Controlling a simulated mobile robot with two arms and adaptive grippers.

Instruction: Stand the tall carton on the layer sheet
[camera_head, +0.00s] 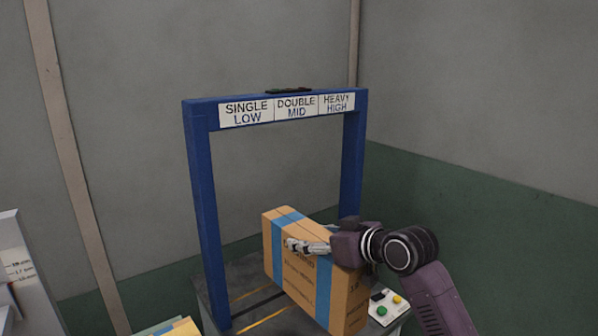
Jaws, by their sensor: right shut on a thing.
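The tall carton (303,280) is brown cardboard with blue tape bands and printed text. It shows below the middle of the head view, in front of the blue frame's opening. My right gripper (312,247) is shut on the carton near its top, with fingers lying across the face towards me. The carton looks tilted in the picture, and its lower end is near the bottom edge. I cannot tell whether it touches the surface below. I cannot make out the layer sheet. My left gripper is not in view.
A blue frame (205,190) with a sign reading single low, double mid, heavy high stands over a dark surface (243,277) with yellow lines. A button panel (387,306) is right of the carton. A pale structure (20,262) and tan-and-blue item (172,328) are lower left.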

